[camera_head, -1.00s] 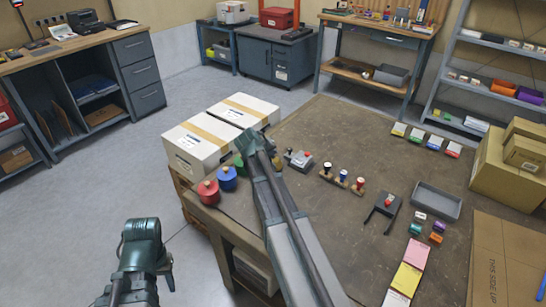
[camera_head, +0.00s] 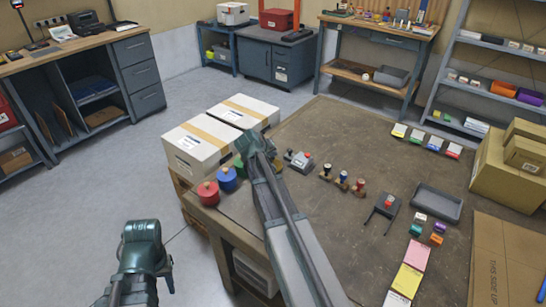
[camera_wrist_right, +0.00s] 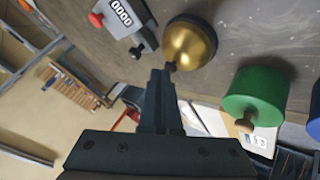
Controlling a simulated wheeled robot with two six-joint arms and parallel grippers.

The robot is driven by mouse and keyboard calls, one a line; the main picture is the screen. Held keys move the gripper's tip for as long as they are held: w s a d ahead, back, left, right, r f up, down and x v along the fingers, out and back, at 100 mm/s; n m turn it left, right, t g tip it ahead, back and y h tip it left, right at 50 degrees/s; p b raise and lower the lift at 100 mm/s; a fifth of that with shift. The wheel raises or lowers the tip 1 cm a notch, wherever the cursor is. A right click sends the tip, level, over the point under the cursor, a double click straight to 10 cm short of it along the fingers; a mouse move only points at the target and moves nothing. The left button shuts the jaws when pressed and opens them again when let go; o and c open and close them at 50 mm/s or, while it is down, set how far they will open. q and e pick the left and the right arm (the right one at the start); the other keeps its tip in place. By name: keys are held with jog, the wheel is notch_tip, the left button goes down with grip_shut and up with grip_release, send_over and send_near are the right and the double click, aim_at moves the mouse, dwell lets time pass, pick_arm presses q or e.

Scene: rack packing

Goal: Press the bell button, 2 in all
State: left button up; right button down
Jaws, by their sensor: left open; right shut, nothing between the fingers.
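The bell (camera_wrist_right: 190,42) is a round brass dome with a small dark button (camera_wrist_right: 171,67) on top, seen in the right wrist view. My right gripper (camera_wrist_right: 160,75) is shut and empty, its fingertips right at the bell's button. I cannot tell whether they touch it. In the head view my right gripper (camera_head: 250,142) is over the table's far left part, and its arm hides most of the bell. My left gripper (camera_head: 142,255) is open and empty, low at the left, over the floor and away from the table.
Red (camera_head: 208,193), blue (camera_head: 227,180) and green (camera_wrist_right: 252,95) knobbed cylinders stand beside the bell. A grey counter with a red button (camera_head: 300,160) is on its other side. Stamps (camera_head: 342,181) stand further right. White boxes (camera_head: 203,147) stand behind the table's left edge.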

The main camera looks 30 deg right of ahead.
jog(key=shift+r+p, duration=0.55)
jog(key=shift+r, duration=0.15)
notch_tip(320, 180, up, 5)
jog(key=p, duration=0.5)
dwell(2.3)
